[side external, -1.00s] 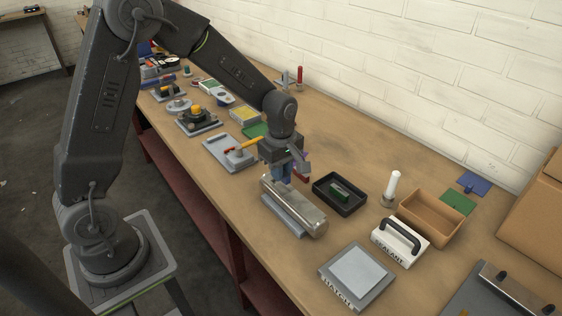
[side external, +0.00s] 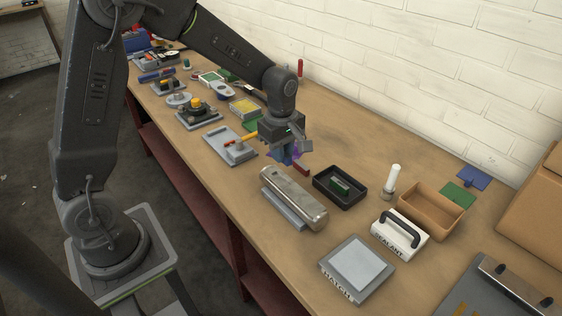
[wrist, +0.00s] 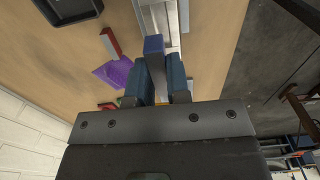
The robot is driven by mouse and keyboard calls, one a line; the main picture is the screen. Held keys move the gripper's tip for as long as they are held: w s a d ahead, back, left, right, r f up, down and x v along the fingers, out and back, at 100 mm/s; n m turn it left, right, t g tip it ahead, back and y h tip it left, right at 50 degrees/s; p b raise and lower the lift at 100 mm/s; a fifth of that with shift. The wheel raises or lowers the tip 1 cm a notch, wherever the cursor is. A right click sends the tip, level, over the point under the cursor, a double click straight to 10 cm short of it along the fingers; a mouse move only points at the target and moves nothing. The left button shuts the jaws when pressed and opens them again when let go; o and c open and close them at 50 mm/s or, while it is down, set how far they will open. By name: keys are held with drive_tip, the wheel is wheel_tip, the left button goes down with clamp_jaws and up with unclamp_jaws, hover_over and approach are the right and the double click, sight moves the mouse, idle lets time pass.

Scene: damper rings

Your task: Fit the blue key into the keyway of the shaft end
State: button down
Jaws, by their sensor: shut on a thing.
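The blue key (wrist: 154,46) is held upright in the wrist view between the two dark blue fingers of my gripper (wrist: 162,80). Its tip sticks out beyond the fingers. My gripper also shows in the side view (side external: 284,156), raised above the bench just behind the shaft. The shaft (side external: 293,196) is a thick grey metal cylinder lying on a grey block. In the wrist view part of the metal shaft (wrist: 172,20) shows beyond the key, apart from the fingers as far as I can tell. The keyway cannot be made out clearly.
A red piece (wrist: 111,43) and a purple sheet (wrist: 114,73) lie beside my gripper. A grey plate fixture (side external: 222,152) is behind left. A sealant box (side external: 399,240) stands farther right.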

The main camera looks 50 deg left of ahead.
sight(280, 182)
wheel_tip(280, 182, down, 6)
drive_tip(key=shift+s+r, duration=0.1)
drive_tip(key=shift+r, duration=0.1)
drive_tip(key=shift+f, duration=0.2)
drive_tip(key=shift+f, duration=0.45)
idle(0.4)
drive_tip(key=c, duration=1)
unclamp_jaws()
drive_tip(key=shift+s+f, duration=0.2)
drive_tip(key=r, duration=1.3)
drive_tip(key=shift+w+r, duration=0.1)
drive_tip(key=shift+w, duration=0.2)
drive_tip(key=shift+r, duration=0.6)
